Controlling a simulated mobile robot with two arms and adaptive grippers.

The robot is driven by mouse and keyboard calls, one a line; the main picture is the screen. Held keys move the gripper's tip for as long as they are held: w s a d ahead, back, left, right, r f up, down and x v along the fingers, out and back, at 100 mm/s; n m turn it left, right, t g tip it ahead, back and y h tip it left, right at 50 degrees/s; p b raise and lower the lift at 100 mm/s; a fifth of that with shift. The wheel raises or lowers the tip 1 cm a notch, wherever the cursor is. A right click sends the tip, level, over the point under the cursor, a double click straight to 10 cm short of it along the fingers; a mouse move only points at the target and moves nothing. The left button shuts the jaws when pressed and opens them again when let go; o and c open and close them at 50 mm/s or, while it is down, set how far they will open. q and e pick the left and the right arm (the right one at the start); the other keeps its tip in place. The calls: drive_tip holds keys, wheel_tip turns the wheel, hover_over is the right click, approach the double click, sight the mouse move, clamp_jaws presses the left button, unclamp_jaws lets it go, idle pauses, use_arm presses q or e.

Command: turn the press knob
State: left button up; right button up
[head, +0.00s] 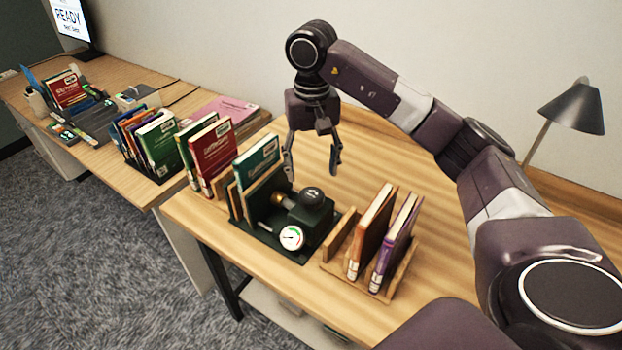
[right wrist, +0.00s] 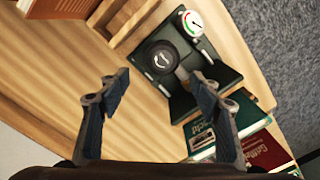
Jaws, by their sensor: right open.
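The press knob (head: 312,197) is a round black knob on top of a dark green press (head: 311,223). The press has a white dial gauge (head: 291,237) on its front, and books stand against its left part. In the right wrist view the knob (right wrist: 161,59) shows from above, with a curved mark on its face, ahead of the fingers. My right gripper (head: 312,167) is open and empty, above and behind the press. It does not touch the knob. The open fingers (right wrist: 158,92) also show in the right wrist view. My left gripper is not in view.
A wooden rack (head: 402,272) with two books stands right of the press. Green and red books (head: 212,158) stand to its left. A lamp (head: 575,108) stands at the back right. The wooden table (head: 375,160) is clear behind the press.

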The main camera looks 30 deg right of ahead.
sight(312, 194)
drive_tip(key=shift+s+a+f+p, duration=0.2)
drive_tip(key=shift+s+a+f, duration=0.1)
drive_tip(key=shift+s+f, duration=0.15)
drive_tip(key=shift+s+a+f+p, duration=0.2)
drive_tip(key=shift+s+a+f, duration=0.1)
drive_tip(key=shift+f, duration=0.2)
drive_tip(key=f, duration=0.2)
drive_tip(key=shift+w+d+f+p, duration=0.1)
drive_tip(key=shift+d+f+p, duration=0.1)
drive_tip(key=shift+f+p, duration=0.15)
drive_tip(key=shift+w+d+f, duration=0.15)
drive_tip(key=shift+w+f, duration=0.1)
drive_tip(key=shift+f, duration=0.6)
drive_tip(key=shift+s, duration=0.1)
drive_tip(key=c, duration=0.9)
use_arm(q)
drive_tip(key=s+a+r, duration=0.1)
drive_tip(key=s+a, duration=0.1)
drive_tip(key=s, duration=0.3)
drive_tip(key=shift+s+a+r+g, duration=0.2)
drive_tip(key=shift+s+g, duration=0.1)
use_arm(e)
drive_tip(key=shift+c, duration=1.2)
